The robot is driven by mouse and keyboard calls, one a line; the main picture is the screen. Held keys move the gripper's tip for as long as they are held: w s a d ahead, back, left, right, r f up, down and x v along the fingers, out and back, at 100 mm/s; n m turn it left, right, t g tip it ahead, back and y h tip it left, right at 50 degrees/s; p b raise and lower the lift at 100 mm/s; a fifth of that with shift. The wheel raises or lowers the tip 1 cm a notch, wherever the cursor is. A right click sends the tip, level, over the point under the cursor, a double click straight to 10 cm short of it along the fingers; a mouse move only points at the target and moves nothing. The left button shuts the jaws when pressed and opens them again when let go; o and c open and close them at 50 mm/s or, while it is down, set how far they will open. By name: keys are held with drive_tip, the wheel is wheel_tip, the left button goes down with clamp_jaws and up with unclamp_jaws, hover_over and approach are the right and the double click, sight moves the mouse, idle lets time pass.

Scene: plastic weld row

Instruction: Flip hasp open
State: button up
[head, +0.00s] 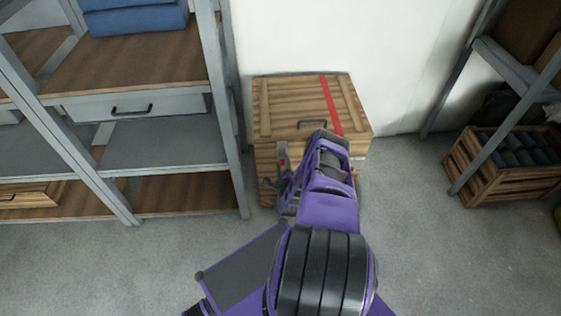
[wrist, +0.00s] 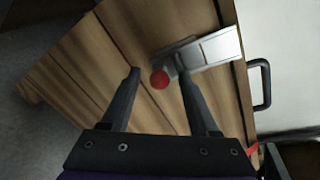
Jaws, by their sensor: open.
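A wooden crate (head: 290,95) with a closed lid stands against the wall. Its hasp (wrist: 218,46) is a silver metal plate in the wrist view, with a red knob (wrist: 160,79) at its lower end. In the head view a small red and grey part of the hasp (head: 282,161) shows on the crate's front, left of my arm. My gripper (wrist: 156,69) is open at the crate front. The red knob appears between its fingers, and the right finger overlaps part of the hasp. I cannot tell whether either finger touches it. My wrist hides much of the crate front in the head view.
A black handle (head: 312,123) sits at the lid's front, beside a red stripe (head: 332,105). A metal shelf unit (head: 215,90) stands close on the left. Another wooden crate (head: 505,186) stands at the right under a rack. The grey floor between is clear.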

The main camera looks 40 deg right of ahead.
clamp_jaws()
idle(0.4)
idle(1.1)
